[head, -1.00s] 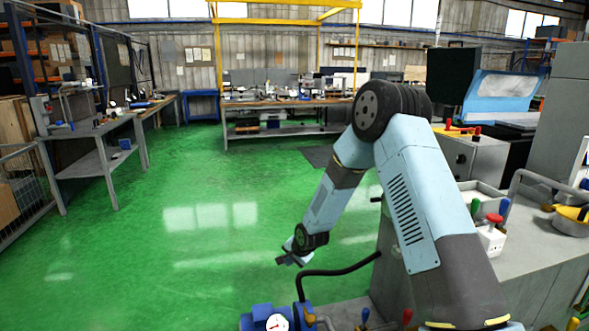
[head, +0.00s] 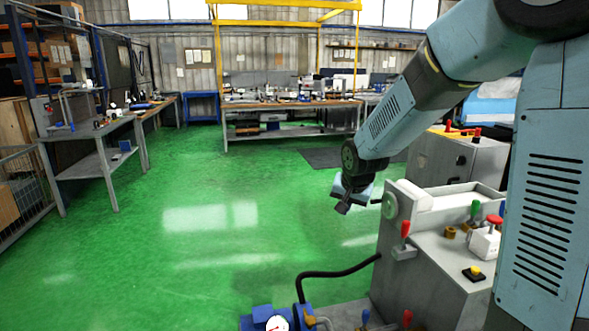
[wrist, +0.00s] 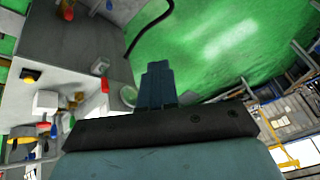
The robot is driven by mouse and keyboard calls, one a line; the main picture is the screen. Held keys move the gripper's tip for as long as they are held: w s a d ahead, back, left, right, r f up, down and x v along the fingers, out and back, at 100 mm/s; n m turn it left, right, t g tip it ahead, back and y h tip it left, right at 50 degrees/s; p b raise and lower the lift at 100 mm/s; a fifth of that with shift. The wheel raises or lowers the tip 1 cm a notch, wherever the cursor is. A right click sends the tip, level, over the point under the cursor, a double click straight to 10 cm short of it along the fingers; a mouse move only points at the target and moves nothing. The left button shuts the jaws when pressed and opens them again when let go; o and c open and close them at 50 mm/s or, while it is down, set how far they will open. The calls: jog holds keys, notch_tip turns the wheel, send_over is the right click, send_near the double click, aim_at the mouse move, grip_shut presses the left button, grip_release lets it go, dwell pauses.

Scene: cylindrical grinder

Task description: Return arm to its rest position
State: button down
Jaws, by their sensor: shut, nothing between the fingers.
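My gripper (head: 344,206) hangs in the air in the head view, just left of the grey grinder housing (head: 440,262), over the green floor. Its fingers are shut with nothing between them. In the wrist view the shut fingers of my gripper (wrist: 157,68) point toward the grinder's edge and the floor. My arm comes down to it from the upper right of the head view, bent at the elbow. The elbow joint is partly cut off by the picture's top edge.
The grinder carries a red-knobbed lever (head: 405,230), a yellow button (head: 475,270) and a white box with a red knob (head: 487,240). A blue gauge unit (head: 266,318) with a black hose (head: 340,270) stands low in front. Open green floor (head: 210,250) lies left; a workbench (head: 290,105) stands behind.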

jog(key=s+d+r+n, duration=0.1)
jog(key=s+d+r, duration=0.2)
jog(key=s, duration=0.6)
jog(key=s+d+r+n, duration=0.1)
jog(key=s+d+r, duration=0.2)
jog(key=s, duration=0.7)
jog(key=s+d+r+n+h, duration=0.1)
jog(key=s+d+r, duration=0.2)
jog(key=s+r, duration=0.3)
jog(key=s, duration=0.4)
jog(key=shift+s+d, duration=0.25)
jog(key=shift+d, duration=0.15)
jog(key=shift+a+n, duration=0.15)
jog(key=shift+n, duration=0.15)
